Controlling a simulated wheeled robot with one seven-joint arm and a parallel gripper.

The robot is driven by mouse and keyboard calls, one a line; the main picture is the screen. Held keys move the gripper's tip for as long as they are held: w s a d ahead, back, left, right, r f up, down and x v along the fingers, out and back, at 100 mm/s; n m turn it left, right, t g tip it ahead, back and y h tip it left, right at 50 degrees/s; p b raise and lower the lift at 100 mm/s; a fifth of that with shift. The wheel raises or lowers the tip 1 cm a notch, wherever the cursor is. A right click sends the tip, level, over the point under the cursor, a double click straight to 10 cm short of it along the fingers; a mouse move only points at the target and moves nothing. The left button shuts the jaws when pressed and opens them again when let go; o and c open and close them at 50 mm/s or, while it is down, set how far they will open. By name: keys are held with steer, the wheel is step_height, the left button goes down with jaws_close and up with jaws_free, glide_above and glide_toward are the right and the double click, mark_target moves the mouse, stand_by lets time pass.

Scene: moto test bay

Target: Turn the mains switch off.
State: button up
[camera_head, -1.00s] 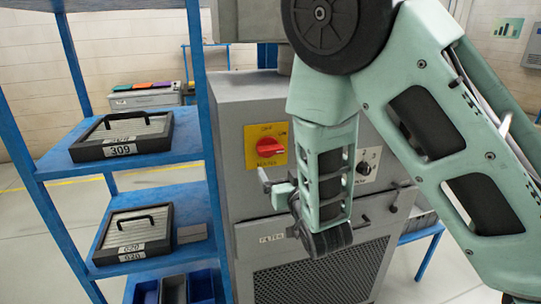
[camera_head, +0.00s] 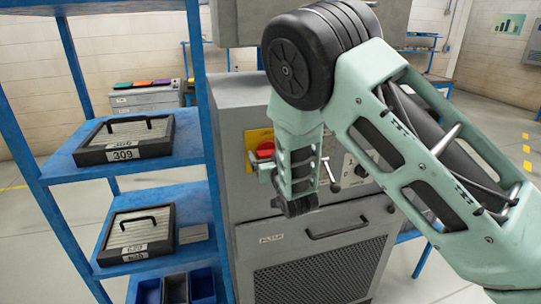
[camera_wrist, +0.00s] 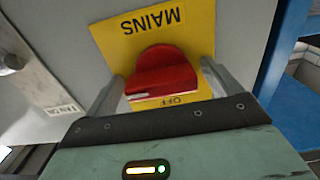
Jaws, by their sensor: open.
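The mains switch is a red rotary knob (camera_wrist: 162,72) on a yellow plate (camera_wrist: 190,32) marked MAINS and OFF, upside down in the wrist view. In the head view the red knob (camera_head: 265,150) shows partly behind my arm, on the front of the grey cabinet (camera_head: 232,170). My gripper (camera_wrist: 158,92) is open, with one finger on each side of the knob in the wrist view. I cannot tell whether the fingers touch it. In the head view my gripper (camera_head: 268,168) is at the switch, partly hidden by my wrist.
A blue shelf rack (camera_head: 195,140) stands left of the cabinet, holding filter cases labelled 309 (camera_head: 125,138) and 620 (camera_head: 137,232). Below the switch is a drawer panel with a handle (camera_head: 337,229). A dial panel (camera_head: 355,172) is right of the switch.

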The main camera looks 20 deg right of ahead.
steer(key=c, duration=1)
steer(key=shift+f+n+b, duration=0.1)
steer(key=shift+n+b, duration=0.2)
steer(key=shift+b, duration=0.05)
steer(key=n+b, duration=0.5)
steer(key=n, duration=0.3)
steer(key=shift+b, duration=0.3)
steer(key=n+b, duration=0.1)
steer(key=n, duration=0.3)
steer(key=shift+a+n, duration=0.1)
steer(key=shift+n, duration=0.2)
steer(key=n, duration=0.4)
steer(key=shift+n, duration=0.3)
